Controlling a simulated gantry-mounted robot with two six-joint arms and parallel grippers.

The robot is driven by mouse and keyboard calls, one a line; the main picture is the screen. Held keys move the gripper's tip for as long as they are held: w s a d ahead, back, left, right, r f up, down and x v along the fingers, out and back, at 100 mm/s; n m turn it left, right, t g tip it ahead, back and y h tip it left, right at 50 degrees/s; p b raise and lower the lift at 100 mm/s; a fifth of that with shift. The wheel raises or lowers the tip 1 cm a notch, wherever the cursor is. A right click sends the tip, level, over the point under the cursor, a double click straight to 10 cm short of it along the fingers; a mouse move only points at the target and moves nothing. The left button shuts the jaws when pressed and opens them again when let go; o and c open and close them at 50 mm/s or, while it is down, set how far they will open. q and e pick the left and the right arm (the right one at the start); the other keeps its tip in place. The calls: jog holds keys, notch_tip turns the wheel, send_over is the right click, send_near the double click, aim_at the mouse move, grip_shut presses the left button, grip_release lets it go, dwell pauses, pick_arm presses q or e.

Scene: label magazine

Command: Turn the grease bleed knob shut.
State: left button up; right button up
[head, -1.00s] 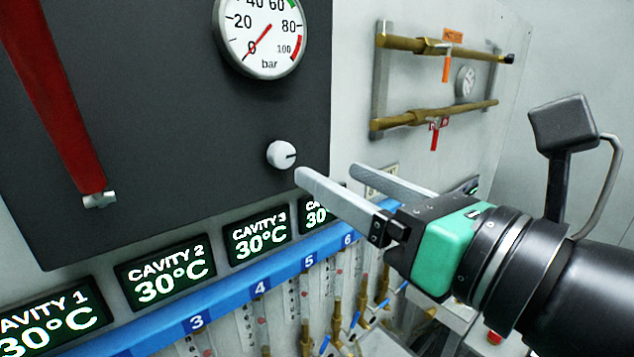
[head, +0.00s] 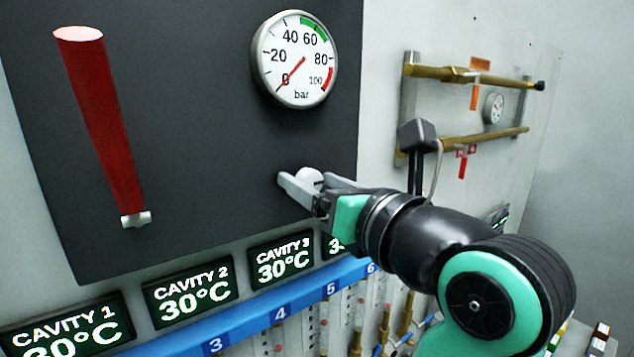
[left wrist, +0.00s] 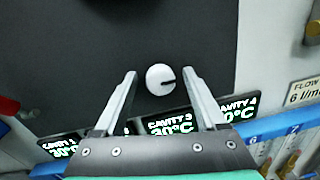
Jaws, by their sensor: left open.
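The grease bleed knob (head: 309,177) is a small round white knob on the dark panel, below the pressure gauge. In the left wrist view the knob (left wrist: 158,77) has a dark index line pointing right. My left gripper (head: 307,182) is open at the knob, partly covering it in the head view. In the left wrist view the fingertips of this gripper (left wrist: 159,74) stand on either side of the knob with a gap on each side. I cannot tell how deep the fingers reach around it. My right gripper is not in view.
The gauge (head: 295,60) has its needle near 0 bar. A red lever (head: 100,120) is on the panel's left. Lit cavity displays (head: 190,290) and a blue numbered rail (head: 262,304) run below. Brass pipes (head: 470,138) are on the wall at right.

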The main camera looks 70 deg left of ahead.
pick_arm(q)
grip_shut()
dwell(0.3)
jog(key=shift+n, duration=0.3)
jog(key=n, duration=0.6)
jog(key=n+b, duration=0.1)
jog(key=n, duration=0.2)
jog(key=shift+f+g+y, duration=0.1)
jog(key=shift+g+y, duration=0.2)
jog(key=shift+g, duration=0.1)
jog(key=n, duration=0.4)
jog(key=shift+n, duration=0.4)
jog(key=shift+n+g+b, duration=0.3)
jog(key=shift+n+b, duration=0.1)
jog(key=shift+n, duration=1.6)
